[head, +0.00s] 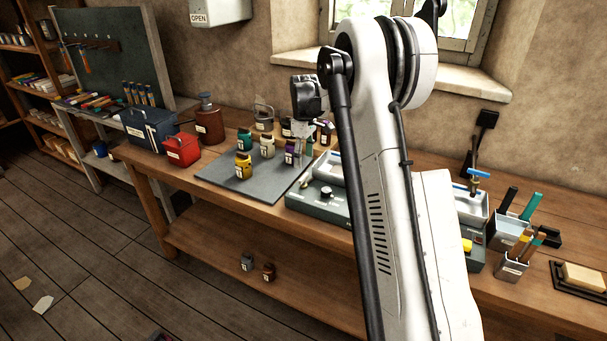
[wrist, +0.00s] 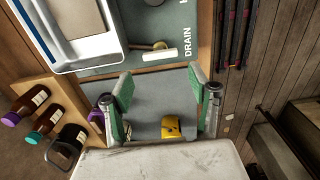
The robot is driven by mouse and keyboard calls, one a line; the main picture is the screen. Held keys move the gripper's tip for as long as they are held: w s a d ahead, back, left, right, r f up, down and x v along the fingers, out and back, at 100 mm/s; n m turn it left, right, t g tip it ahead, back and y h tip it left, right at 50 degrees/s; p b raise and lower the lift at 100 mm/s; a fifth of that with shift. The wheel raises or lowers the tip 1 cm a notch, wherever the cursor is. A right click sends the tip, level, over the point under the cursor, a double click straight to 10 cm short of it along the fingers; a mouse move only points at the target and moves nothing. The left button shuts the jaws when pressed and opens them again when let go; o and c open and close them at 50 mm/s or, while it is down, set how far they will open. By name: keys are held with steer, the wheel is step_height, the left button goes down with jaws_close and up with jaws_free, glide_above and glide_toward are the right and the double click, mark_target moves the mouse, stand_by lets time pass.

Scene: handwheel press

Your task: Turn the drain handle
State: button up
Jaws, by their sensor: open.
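In the wrist view, the word DRAIN is printed on the grey-green panel (wrist: 190,62). Beside it is a small brass-coloured fitting (wrist: 158,45) with a pale bar (wrist: 159,55) close by; I cannot tell for sure which of these is the drain handle. My gripper (wrist: 160,76) has its two green-padded fingers spread wide, with nothing between them. The fittings lie just beyond the fingertips in the picture, with no contact visible. In the head view, the machine's base (head: 316,201) is partly hidden by my white arm, and the gripper is small and unclear.
A white tray (wrist: 112,52) stands on the panel at left. A yellow pot (wrist: 171,127) and a purple-topped bottle (wrist: 104,101) are on the grey mat (head: 222,187) near the fingers. Tool holders (head: 510,233) stand at the right of the bench.

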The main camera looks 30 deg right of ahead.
mark_target(304, 177)
step_height(304, 177, down, 8)
steer(key=shift+r+p, duration=0.25)
steer(key=shift+p, duration=0.1)
steer(key=c, duration=0.9)
